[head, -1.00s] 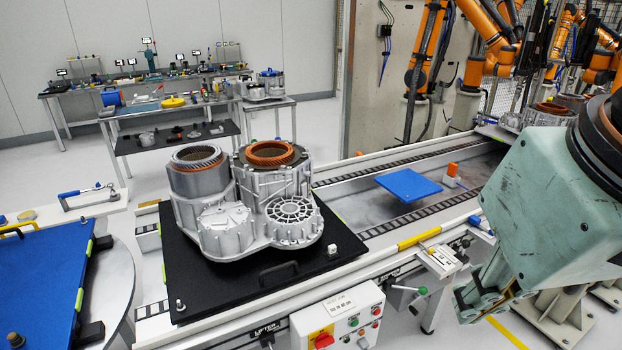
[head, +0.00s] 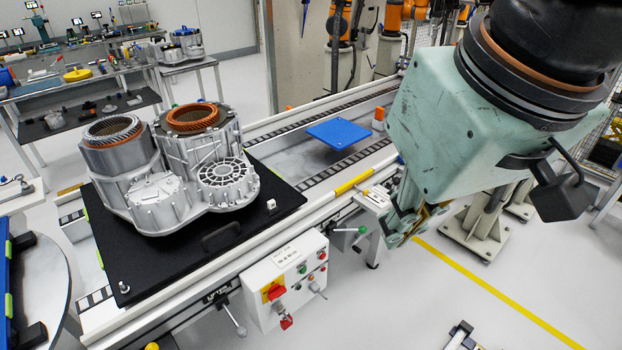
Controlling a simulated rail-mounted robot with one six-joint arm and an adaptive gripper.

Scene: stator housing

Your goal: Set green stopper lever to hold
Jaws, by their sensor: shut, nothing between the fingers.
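The green stopper lever (head: 362,230) is a short bar with a round green knob, on the front side of the conveyor, below the yellow rail strip. The knob end points right; the lever looks roughly level. My gripper (head: 397,238) hangs just to the right of the knob, pointing down and left. It looks shut and empty, with a small gap in the picture between it and the knob. I cannot tell their difference in depth. The lever's pivot and any position marks are too small to read.
A control box (head: 286,283) with buttons and a red switch hangs left of the lever. A metal stator housing (head: 165,190) stands on a black plate (head: 262,217). A blue plate (head: 340,133) lies on the conveyor. The floor right of the conveyor is largely clear.

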